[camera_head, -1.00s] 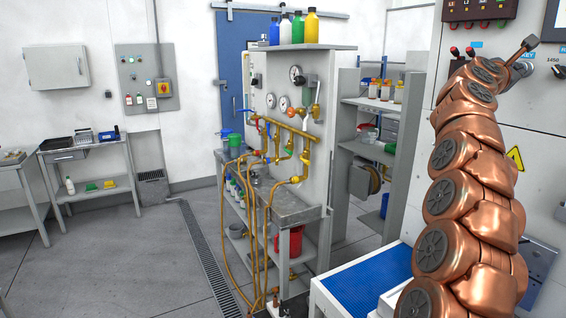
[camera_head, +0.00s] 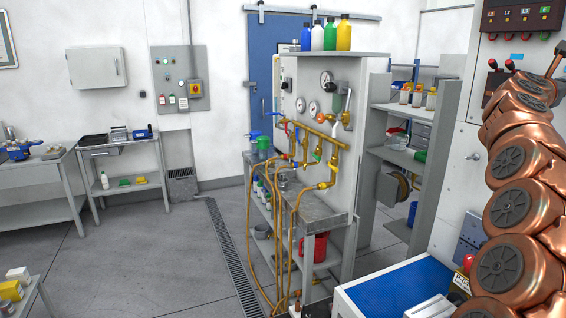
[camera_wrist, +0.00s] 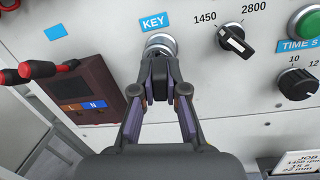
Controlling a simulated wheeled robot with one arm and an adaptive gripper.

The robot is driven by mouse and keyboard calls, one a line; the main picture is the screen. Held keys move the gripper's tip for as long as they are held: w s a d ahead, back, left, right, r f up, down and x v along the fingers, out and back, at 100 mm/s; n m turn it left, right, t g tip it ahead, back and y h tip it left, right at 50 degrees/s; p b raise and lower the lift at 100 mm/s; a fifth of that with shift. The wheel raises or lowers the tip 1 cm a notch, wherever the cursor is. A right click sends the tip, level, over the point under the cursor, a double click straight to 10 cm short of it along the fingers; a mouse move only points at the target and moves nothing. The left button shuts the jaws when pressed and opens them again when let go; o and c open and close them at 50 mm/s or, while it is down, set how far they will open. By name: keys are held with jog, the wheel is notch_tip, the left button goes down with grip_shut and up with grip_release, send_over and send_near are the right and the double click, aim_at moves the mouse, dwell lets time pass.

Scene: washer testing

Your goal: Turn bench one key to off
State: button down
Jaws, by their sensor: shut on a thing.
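In the wrist view the key switch (camera_wrist: 160,42) is a round silver lock under a blue KEY label (camera_wrist: 154,23) on the grey panel. My gripper (camera_wrist: 160,85) is shut at the switch, its fingers closed on the key. The fingers hide the key itself, so its angle cannot be read. In the head view my copper-coloured arm rises at the right edge, and the gripper and key are out of the picture.
Right of the key are a black speed selector (camera_wrist: 235,40), a green button (camera_wrist: 306,22) and a black timer knob (camera_wrist: 297,83). Red-tipped levers (camera_wrist: 38,70) and a brown socket box (camera_wrist: 85,92) are on the left. A blue-topped bench (camera_head: 395,290) stands below my arm.

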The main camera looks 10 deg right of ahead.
jog(key=shift+r+n+p, duration=0.3)
jog(key=shift+n+p, duration=0.5)
jog(key=shift+n, duration=0.2)
jog(key=shift+f+n, duration=0.15)
jog(key=shift+n, duration=0.25)
jog(key=c, duration=1.1)
grip_release()
jog(key=shift+f, duration=0.1)
jog(key=shift+c, duration=0.2)
jog(key=shift+t, duration=0.3)
